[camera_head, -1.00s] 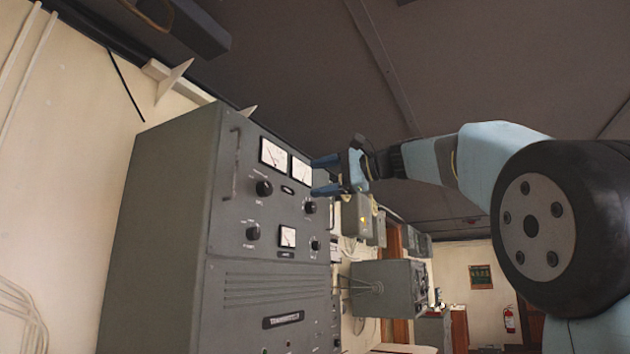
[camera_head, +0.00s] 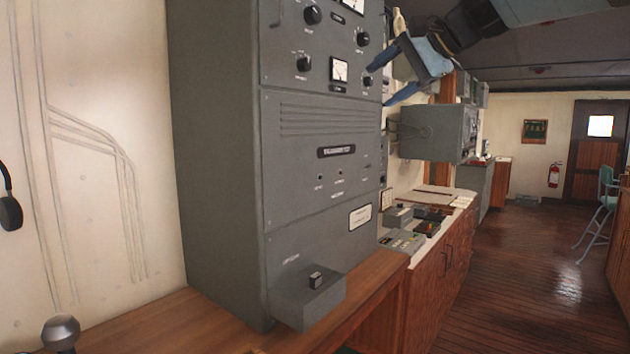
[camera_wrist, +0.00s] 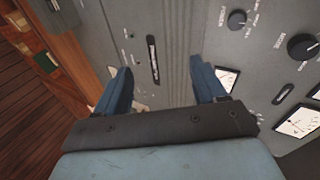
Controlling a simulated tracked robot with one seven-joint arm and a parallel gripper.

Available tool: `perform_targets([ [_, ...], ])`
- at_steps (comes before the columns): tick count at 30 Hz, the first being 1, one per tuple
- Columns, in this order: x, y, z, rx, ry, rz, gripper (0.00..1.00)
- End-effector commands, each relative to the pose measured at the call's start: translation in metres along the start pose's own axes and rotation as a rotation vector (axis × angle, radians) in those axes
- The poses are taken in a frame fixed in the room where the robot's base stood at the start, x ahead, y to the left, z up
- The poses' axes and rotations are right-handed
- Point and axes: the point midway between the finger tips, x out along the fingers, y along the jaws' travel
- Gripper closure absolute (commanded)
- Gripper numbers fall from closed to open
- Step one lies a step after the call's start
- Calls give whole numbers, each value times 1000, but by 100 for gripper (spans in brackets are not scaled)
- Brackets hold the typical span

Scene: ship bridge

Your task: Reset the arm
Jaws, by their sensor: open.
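My gripper (camera_head: 388,76) is at the top of the head view, in front of the right edge of the tall grey transmitter cabinet (camera_head: 215,150). Its two blue fingers are apart, with nothing between them. In the wrist view my gripper (camera_wrist: 161,92) also shows open and empty, facing the cabinet's grey front panel (camera_wrist: 170,40) with its knobs and meters. I cannot tell how far the fingertips are from the panel. Most of my arm is out of the head view at the top right.
The cabinet stands on a wooden counter (camera_head: 170,325). A smaller grey box (camera_head: 432,133) on the wall and a lower desk with devices (camera_head: 405,240) lie beyond. A green chair (camera_head: 600,205) is at the far right. The wooden floor (camera_head: 520,270) between is clear.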

Motion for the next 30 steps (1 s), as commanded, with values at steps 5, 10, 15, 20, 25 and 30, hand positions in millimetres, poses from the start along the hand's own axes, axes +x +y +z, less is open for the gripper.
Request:
perform_targets([
  [5,4,105,42,-174,39,229,30],
  [10,0,204,78,-363,39,438,30],
  [15,-9,296,111,-565,9,623,30],
  [20,-16,355,131,-710,-28,738,30],
  [25,-19,380,138,-777,-47,787,30],
  [30,-19,382,139,-782,-50,791,30],
])
